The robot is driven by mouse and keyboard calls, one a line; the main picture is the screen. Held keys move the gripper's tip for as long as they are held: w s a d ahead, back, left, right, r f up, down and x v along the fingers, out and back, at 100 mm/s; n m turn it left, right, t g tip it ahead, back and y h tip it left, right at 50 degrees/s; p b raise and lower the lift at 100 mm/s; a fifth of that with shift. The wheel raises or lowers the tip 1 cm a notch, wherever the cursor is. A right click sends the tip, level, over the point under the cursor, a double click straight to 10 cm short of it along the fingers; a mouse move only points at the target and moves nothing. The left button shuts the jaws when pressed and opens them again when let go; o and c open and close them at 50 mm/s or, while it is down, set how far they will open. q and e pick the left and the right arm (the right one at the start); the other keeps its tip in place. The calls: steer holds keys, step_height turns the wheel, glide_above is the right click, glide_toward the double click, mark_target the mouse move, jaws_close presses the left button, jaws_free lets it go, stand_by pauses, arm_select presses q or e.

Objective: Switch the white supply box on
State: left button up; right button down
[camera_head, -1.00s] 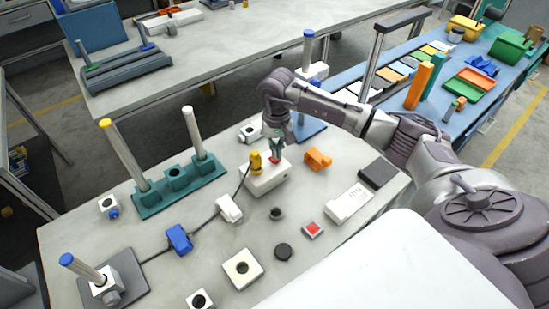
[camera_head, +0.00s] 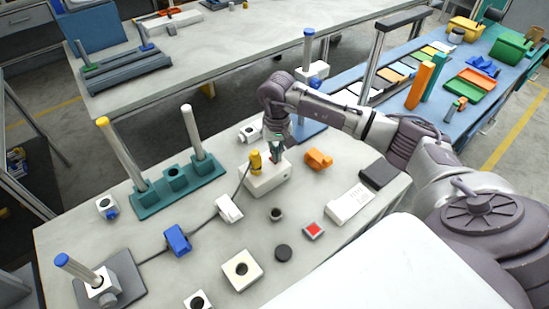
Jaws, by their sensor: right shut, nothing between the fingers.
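The white supply box (camera_head: 268,183) sits on the near pale table, with a yellow plug-like part (camera_head: 255,161) standing on its left side and a cable running from it. My right gripper (camera_head: 276,158) is shut and empty, pointing down at the top of the box, on the right of the yellow part. Its fingertips are at or just above a small red part on the box. That part is mostly hidden by the fingers, so its position cannot be told. My left gripper is not in view.
A white connector (camera_head: 229,209) and a blue block (camera_head: 178,240) lie along the cable. An orange part (camera_head: 318,160) is right of the box. A teal base (camera_head: 178,190) with upright rods stands to the left. A red button (camera_head: 313,231) lies nearer me.

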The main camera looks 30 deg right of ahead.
steer(key=shift+f, duration=0.2)
steer(key=shift+r, duration=0.15)
steer(key=shift+r+p, duration=1.6)
steer(key=shift+r, duration=1.8)
